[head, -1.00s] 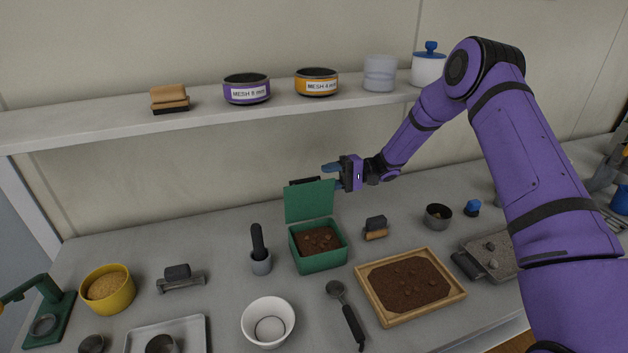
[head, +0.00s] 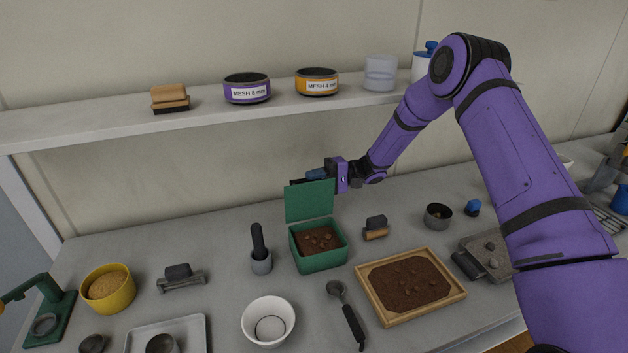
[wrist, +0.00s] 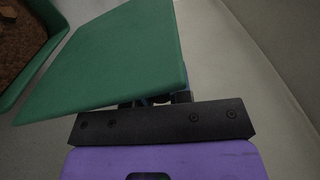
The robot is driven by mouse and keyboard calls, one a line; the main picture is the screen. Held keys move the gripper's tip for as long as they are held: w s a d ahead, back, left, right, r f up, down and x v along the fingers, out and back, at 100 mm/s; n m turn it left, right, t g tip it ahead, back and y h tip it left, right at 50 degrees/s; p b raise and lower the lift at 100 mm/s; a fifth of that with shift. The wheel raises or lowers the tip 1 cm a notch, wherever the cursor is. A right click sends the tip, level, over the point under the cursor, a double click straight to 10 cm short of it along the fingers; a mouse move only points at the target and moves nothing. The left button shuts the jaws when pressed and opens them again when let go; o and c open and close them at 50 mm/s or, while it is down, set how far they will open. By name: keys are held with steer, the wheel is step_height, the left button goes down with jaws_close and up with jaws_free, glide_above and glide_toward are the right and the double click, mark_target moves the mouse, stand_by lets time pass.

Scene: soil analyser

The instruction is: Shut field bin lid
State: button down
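The green field bin (head: 322,260) stands on the bench with brown soil in it. Its green lid (head: 310,202) stands up, open, at the back edge of the bin. My gripper (head: 314,175) is at the top right of the lid, partly behind it. In the wrist view the lid (wrist: 115,60) fills the upper middle and hides most of my fingers, and part of the bin (wrist: 40,55) with soil shows at the left. Whether the fingers are open or shut, and whether they touch the lid, cannot be seen.
A shelf (head: 210,115) with sieves runs above the back of the bench.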

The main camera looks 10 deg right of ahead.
steer(key=shift+s, duration=0.15)
steer(key=shift+s+d+r+n, duration=0.15)
steer(key=shift+s+n, duration=0.35)
steer(key=shift+n, duration=0.1)
steer(key=shift+s+d+r+n, duration=0.1)
steer(key=shift+s+r+n, duration=0.05)
steer(key=shift+s+n, duration=0.4)
steer(key=s+d+f+n, duration=0.2)
steer(key=s+f+n, duration=0.3)
steer(key=s+n, duration=0.6)
steer(key=shift+f+n, duration=0.35)
steer(key=shift+n, duration=0.9)
steer(key=shift+d, duration=0.1)
steer(key=c, duration=1.1)
jaws_free()
steer(key=shift+o, duration=0.2)
